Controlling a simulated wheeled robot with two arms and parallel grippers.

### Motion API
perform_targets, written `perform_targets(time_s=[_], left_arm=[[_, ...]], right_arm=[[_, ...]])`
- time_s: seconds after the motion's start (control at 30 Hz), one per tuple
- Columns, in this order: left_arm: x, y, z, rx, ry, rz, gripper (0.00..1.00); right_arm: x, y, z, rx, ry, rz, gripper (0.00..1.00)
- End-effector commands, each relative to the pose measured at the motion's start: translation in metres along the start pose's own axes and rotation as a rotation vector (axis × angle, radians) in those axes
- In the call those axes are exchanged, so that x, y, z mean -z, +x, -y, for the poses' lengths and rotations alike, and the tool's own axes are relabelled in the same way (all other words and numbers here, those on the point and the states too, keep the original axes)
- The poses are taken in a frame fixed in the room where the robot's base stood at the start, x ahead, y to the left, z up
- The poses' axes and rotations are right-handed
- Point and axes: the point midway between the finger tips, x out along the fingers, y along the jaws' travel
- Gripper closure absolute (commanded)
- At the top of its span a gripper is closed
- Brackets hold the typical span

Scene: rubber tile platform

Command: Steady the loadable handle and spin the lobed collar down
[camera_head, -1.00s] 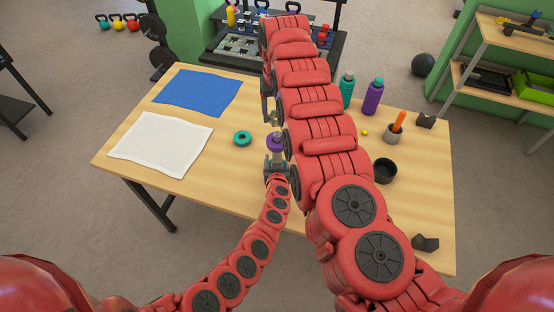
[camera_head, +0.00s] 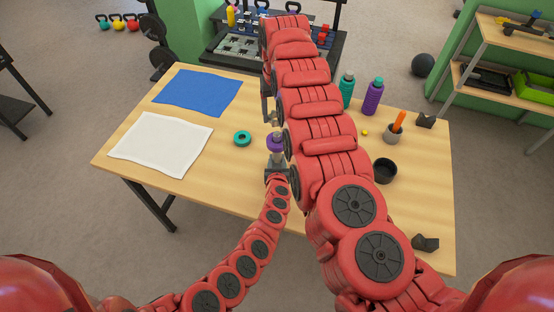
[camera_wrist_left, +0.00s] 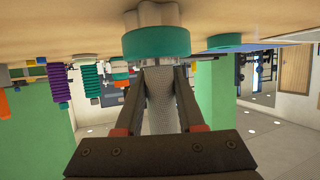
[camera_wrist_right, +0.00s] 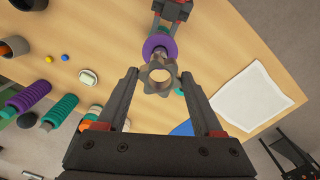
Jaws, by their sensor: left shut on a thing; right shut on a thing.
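The loadable handle (camera_wrist_left: 160,100) is a grey knurled bar. My left gripper (camera_wrist_left: 163,75) is shut on it, and in the head view this gripper (camera_head: 276,168) is near the table's middle. A teal plate (camera_wrist_left: 155,43) sits on the handle in the left wrist view, with a pale lobed piece (camera_wrist_left: 150,14) past it. A purple plate (camera_wrist_right: 157,44) is on the handle in the right wrist view; it also shows in the head view (camera_head: 275,142). The grey lobed collar (camera_wrist_right: 149,76) is between the fingertips of my right gripper (camera_wrist_right: 160,84), shut on it. My right arm hides part of this in the head view.
A loose teal ring (camera_head: 242,138) lies left of the handle. A white cloth (camera_head: 160,145) and blue cloth (camera_head: 198,92) lie on the left. Teal (camera_head: 346,92) and purple (camera_head: 372,98) bottles, a grey cup (camera_head: 394,135) and a black bowl (camera_head: 385,171) stand on the right.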

Motion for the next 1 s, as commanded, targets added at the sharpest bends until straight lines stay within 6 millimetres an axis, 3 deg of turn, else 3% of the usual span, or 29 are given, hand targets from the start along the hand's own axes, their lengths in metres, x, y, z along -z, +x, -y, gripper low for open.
perform_targets(time_s=[0.83,0.87,1.0], left_arm=[[0.0004,0.0000,-0.0001,0.000,0.000,-0.001,1.00],[0.0004,0.0000,-0.0001,0.000,0.000,-0.001,0.68],[0.0004,0.0000,-0.0001,0.000,0.000,0.000,0.93]], right_arm=[[0.0002,-0.0003,0.0000,0.000,0.000,-0.001,0.90],[0.0002,-0.0003,0.0000,0.000,0.000,-0.001,0.90],[0.0002,-0.0003,0.0000,0.000,0.000,-0.001,0.90]])
